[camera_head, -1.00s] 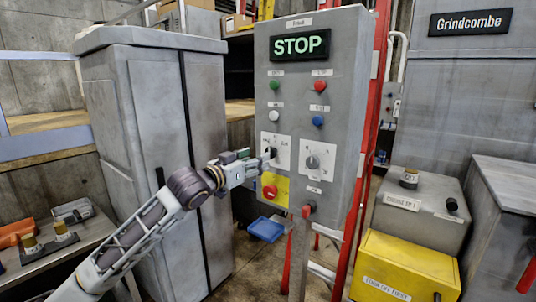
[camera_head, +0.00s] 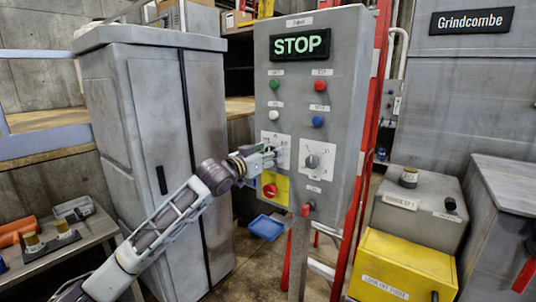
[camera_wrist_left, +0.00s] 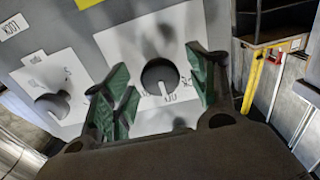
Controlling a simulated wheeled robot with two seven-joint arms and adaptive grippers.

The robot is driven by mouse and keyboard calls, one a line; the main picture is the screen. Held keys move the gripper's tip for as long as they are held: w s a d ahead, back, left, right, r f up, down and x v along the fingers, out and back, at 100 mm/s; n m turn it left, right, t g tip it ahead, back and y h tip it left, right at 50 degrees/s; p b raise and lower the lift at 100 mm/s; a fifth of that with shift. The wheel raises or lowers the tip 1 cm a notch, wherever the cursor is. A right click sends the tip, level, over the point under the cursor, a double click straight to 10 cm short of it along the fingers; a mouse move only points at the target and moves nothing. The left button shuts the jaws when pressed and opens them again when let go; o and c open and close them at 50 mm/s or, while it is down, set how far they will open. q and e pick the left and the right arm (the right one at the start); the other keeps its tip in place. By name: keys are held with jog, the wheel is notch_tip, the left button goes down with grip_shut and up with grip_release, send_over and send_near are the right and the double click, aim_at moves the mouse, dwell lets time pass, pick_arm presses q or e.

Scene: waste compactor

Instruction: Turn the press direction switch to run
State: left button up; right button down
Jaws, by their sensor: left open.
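The grey control panel (camera_head: 343,95) carries two black rotary switches on white plates. The left switch is mostly hidden by my gripper in the head view. In the left wrist view, its black knob (camera_wrist_left: 160,76) has a white pointer toward the picture's bottom, near small lettering that I cannot read surely. My left gripper (camera_head: 277,156) is open at this plate. Its green-padded fingers (camera_wrist_left: 160,88) stand on both sides of the knob; contact is unclear. The right switch (camera_head: 312,161) is clear of the gripper and also shows in the wrist view (camera_wrist_left: 52,105). My right gripper is not in view.
A red button on a yellow plate (camera_head: 283,190) sits just below my gripper. Green, red, white and blue buttons are above, under a lit STOP display (camera_head: 300,45). A grey cabinet (camera_head: 150,120) stands left of the panel, behind my arm. A yellow box (camera_head: 405,265) is at right.

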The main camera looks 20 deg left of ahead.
pick_arm(q)
jog(key=shift+c, duration=0.7)
jog(key=c, duration=0.9)
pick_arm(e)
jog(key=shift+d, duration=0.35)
